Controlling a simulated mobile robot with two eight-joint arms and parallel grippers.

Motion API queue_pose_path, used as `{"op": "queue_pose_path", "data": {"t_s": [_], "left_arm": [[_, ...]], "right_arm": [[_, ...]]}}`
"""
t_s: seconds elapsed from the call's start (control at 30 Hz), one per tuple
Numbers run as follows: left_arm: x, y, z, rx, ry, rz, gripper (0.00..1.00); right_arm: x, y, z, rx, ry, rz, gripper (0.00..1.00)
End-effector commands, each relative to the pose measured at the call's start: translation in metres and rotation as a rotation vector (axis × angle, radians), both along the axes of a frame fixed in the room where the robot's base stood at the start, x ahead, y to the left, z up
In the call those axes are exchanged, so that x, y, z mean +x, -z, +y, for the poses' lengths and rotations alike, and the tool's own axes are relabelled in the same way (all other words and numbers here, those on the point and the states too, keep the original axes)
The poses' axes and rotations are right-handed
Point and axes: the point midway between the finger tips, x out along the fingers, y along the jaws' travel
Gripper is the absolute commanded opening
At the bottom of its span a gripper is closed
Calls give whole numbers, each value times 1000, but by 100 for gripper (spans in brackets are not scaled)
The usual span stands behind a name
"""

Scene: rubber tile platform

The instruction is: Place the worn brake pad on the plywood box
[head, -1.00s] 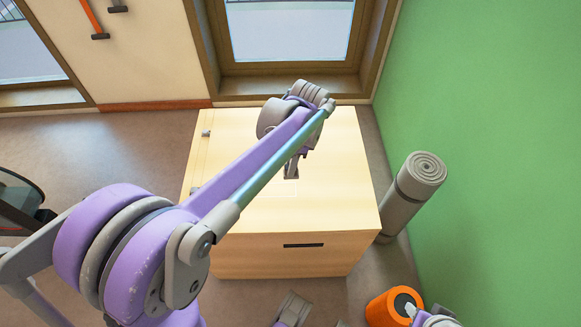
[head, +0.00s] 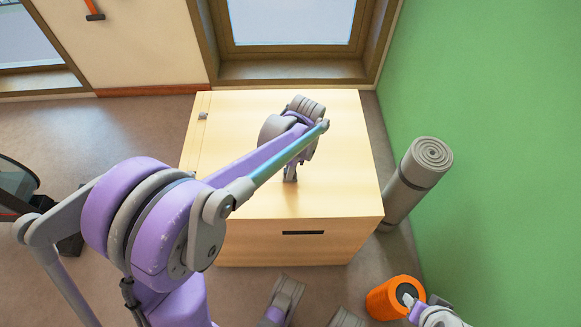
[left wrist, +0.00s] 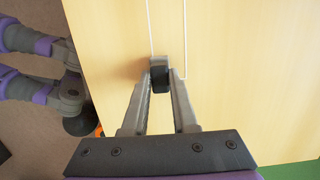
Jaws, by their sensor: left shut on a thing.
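The plywood box (head: 240,195) is a large pale wooden box with a dark slot in its front. My left gripper (head: 290,174) is over the middle of its top and points down. In the left wrist view the left gripper's fingers (left wrist: 160,78) are shut on the worn brake pad (left wrist: 160,76), a small dark block. White outline lines show on the box top beside the pad. I cannot tell whether the pad touches the top. In the head view the pad is too small to make out. Part of my right arm (head: 435,314) shows at the bottom right; its jaws are unclear.
A rolled grey mat (head: 412,180) leans by the green wall (head: 510,150), right of the box. An orange foam roller (head: 385,300) stands on the floor at the box's front right. A window is behind the box. The box top is otherwise clear.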

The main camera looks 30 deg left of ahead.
Motion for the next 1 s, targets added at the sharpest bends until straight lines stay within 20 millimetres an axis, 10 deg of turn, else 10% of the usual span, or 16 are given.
{"op": "queue_pose_path", "data": {"t_s": [0.17,0.2,0.33,0.73,1.0], "left_arm": [[0,5,0,0,0,0,0],[0,4,0,0,0,0,33],[0,3,0,0,0,0,56],[0,-6,-1,0,0,0,56],[4,-60,-7,1,0,-1,56]], "right_arm": [[0,3,0,0,0,1,47],[0,2,0,0,0,1,47],[0,2,0,0,0,1,47],[0,-3,0,0,0,-1,47],[-2,-22,0,0,0,-7,47]]}}
